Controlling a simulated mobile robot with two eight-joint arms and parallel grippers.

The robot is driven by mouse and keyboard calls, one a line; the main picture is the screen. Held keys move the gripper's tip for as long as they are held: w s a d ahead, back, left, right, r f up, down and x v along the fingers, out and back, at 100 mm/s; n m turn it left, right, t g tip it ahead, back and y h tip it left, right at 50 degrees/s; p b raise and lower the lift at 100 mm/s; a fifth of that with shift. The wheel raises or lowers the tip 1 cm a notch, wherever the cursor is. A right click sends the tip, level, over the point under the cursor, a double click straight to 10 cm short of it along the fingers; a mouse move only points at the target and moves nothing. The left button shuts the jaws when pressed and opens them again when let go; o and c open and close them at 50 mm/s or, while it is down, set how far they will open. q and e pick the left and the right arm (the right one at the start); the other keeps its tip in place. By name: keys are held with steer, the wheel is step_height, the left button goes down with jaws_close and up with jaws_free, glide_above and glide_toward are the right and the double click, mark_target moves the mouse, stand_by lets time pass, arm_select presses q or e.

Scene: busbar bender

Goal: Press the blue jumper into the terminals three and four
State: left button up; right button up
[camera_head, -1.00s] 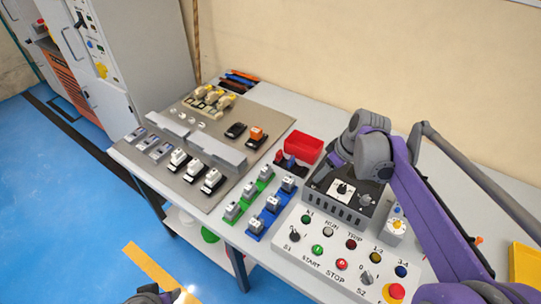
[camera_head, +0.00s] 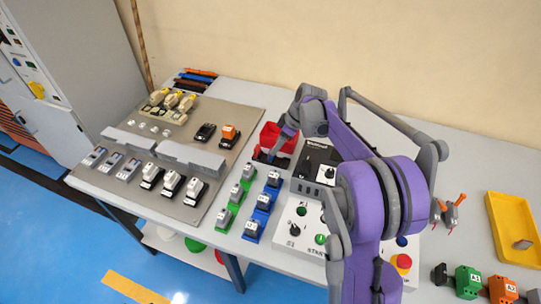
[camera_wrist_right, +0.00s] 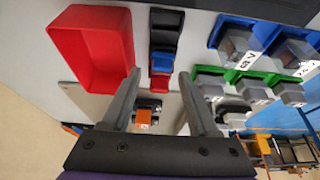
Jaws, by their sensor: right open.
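The blue jumper (camera_wrist_right: 161,63) is a small blue block in a black holder (camera_wrist_right: 165,30), beside a small red block (camera_wrist_right: 160,84), in the right wrist view. My right gripper (camera_wrist_right: 158,75) is open, its fingers apart on either side of the blue and red blocks; contact cannot be judged. In the head view my right gripper (camera_head: 282,145) reaches down by the red bin and hides most of the holder. Green terminals (camera_head: 236,193) and blue terminals (camera_head: 263,202) stand in two rows nearby; their numbers are too small to read. My left gripper is out of view.
The red bin (camera_head: 285,138) stands close to the gripper. A black box (camera_head: 318,158) and a white control panel (camera_head: 290,212) lie to the right, partly behind my arm. A grey board (camera_head: 210,145) with devices fills the left. A yellow tray (camera_head: 515,235) is far right.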

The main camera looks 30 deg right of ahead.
steer(key=x, duration=0.5)
steer(key=shift+w+a+f, duration=0.1)
steer(key=shift+w+a, duration=0.05)
steer(key=shift+a, duration=0.1)
jaws_close()
step_height(320, 180, up, 10)
steer(key=shift+r+p, duration=0.1)
steer(key=shift+p, duration=0.2)
